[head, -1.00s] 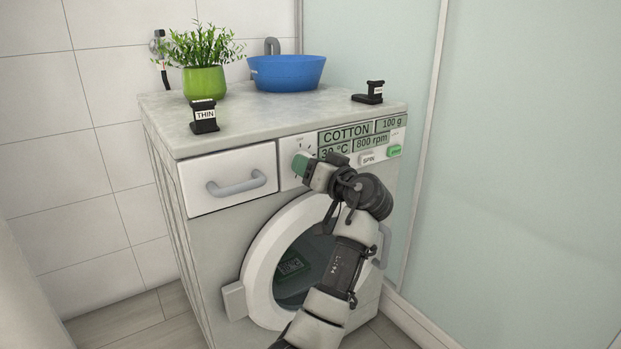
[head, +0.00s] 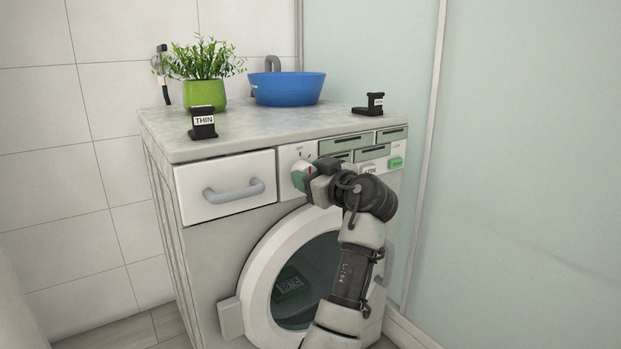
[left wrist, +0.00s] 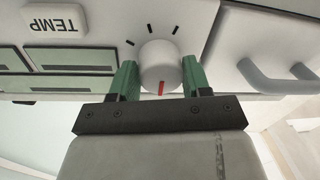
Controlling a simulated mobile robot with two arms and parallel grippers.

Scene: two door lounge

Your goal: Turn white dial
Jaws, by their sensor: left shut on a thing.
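The white dial (left wrist: 158,62) is a round knob with a red mark, on the front panel of the washing machine (head: 200,250). In the left wrist view the red mark points down the picture, and short black ticks lie above the knob. My left gripper (left wrist: 160,78) has one green finger on each side of the dial and is shut on it. In the head view my left gripper (head: 303,176) covers most of the dial. The display (head: 347,143) beside it shows dashes. My right gripper is not in view.
A drawer with a grey handle (head: 233,191) is left of the dial. The round door (head: 262,265) is below. On top stand a green plant pot (head: 204,95), a blue basin (head: 287,88) and two black label stands (head: 203,122) (head: 374,104). A glass panel (head: 530,180) is at right.

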